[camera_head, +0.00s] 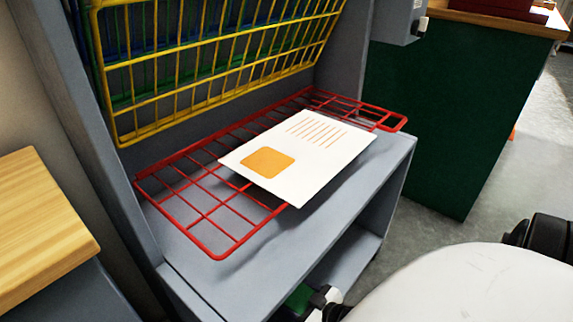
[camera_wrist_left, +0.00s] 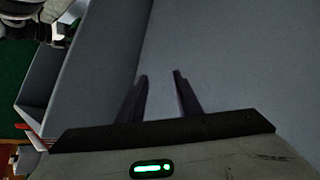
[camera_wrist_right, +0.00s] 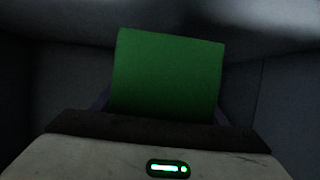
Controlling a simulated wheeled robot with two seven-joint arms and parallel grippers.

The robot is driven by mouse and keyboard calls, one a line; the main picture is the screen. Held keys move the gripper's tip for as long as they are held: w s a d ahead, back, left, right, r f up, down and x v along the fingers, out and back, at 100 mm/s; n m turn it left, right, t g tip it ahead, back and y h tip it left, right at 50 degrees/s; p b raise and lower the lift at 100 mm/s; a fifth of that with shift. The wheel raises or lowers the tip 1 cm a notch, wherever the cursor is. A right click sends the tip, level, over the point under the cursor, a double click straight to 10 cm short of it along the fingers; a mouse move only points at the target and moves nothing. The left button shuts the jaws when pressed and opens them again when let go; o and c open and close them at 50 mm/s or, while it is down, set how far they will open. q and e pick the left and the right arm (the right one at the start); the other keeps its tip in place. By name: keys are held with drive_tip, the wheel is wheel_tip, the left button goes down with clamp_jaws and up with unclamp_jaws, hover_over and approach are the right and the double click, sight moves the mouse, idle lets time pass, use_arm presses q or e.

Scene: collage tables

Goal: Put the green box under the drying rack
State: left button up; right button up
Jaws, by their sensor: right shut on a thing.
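The green box (camera_wrist_right: 167,70) fills the middle of the right wrist view, inside a dim grey space. My right gripper (camera_wrist_right: 163,103) is shut on it, with a finger at each side. In the head view a small part of the green box (camera_head: 299,299) and my right gripper (camera_head: 324,297) show at the bottom, in the open lower part of the grey rack stand, below its shelf. The drying rack has a red wire shelf (camera_head: 215,209) lowered flat and a yellow one (camera_head: 222,70) tilted up. My left gripper (camera_wrist_left: 160,78) is open and empty, near a grey surface.
A white sheet with an orange square (camera_head: 320,150) lies on the red wire shelf. A wooden-topped table (camera_head: 40,215) stands at the left. A dark green cabinet (camera_head: 450,120) stands at the right. Grey floor (camera_head: 480,222) is free beside it.

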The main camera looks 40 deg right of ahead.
drive_tip(key=shift+f, duration=0.4)
wheel_tip(320, 180, down, 3)
drive_tip(key=b, duration=0.2)
drive_tip(key=shift+f+b, duration=0.15)
drive_tip(key=shift+b, duration=0.2)
drive_tip(key=shift+f, duration=0.2)
drive_tip(key=shift+w+r, duration=0.1)
drive_tip(key=shift+r, duration=0.05)
drive_tip(key=shift+f, duration=0.2)
drive_tip(key=o, duration=1.1)
use_arm(q)
drive_tip(key=r, duration=0.1)
drive_tip(key=d+r+t+h, duration=0.1)
drive_tip(key=shift+w+d+r, duration=0.2)
drive_tip(key=shift+d+r, duration=0.1)
use_arm(e)
drive_tip(key=shift+r, duration=0.15)
